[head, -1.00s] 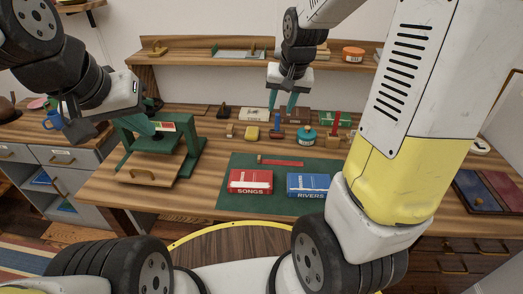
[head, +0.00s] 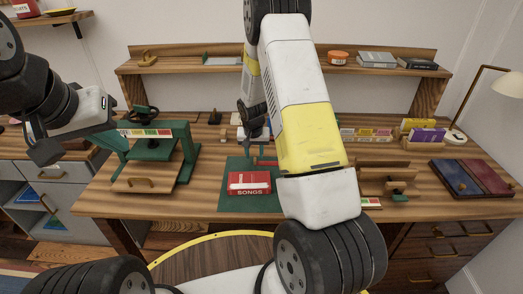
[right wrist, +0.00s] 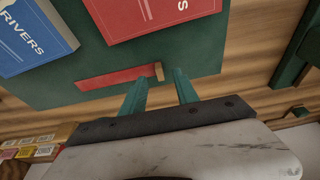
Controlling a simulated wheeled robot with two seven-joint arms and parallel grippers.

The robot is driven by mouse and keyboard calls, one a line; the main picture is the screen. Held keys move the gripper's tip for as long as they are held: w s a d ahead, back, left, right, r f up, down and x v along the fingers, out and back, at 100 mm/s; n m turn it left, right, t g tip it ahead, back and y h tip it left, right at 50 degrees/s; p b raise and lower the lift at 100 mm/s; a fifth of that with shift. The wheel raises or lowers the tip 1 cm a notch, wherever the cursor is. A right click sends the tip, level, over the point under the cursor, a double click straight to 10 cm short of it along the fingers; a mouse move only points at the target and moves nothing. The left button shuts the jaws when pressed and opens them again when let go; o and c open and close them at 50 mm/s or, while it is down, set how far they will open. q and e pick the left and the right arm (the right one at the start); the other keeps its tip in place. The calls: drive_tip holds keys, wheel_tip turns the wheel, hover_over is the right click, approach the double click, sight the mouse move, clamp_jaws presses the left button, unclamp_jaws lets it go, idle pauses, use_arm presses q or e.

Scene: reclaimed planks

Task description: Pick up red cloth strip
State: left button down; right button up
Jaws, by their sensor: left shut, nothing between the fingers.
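The red cloth strip (right wrist: 115,77) lies flat on the green mat (right wrist: 205,60) in the right wrist view, with a small wooden piece (right wrist: 159,71) at its right end. In the head view only part of the strip (head: 267,163) shows beside my arm. My right gripper (right wrist: 158,88) is open and empty, its two green fingers pointing at the wooden end; it also shows in the head view (head: 256,150). Whether it touches the strip cannot be told. My left gripper (head: 120,147) is shut and empty, by the green press at the left.
The red SONGS book (head: 249,183) lies on the mat in front of the strip. The blue RIVERS book (right wrist: 32,35) shows in the right wrist view. A green press (head: 170,150) stands left. Wooden racks (head: 385,180) and a blue-red folder (head: 472,177) are right.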

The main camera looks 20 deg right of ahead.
sight(255, 159)
drive_tip(key=x, duration=0.3)
drive_tip(key=shift+w+d+f, duration=0.1)
drive_tip(key=shift+w+f, duration=0.15)
drive_tip(key=shift+f, duration=0.1)
clamp_jaws()
drive_tip(key=shift+r, duration=0.15)
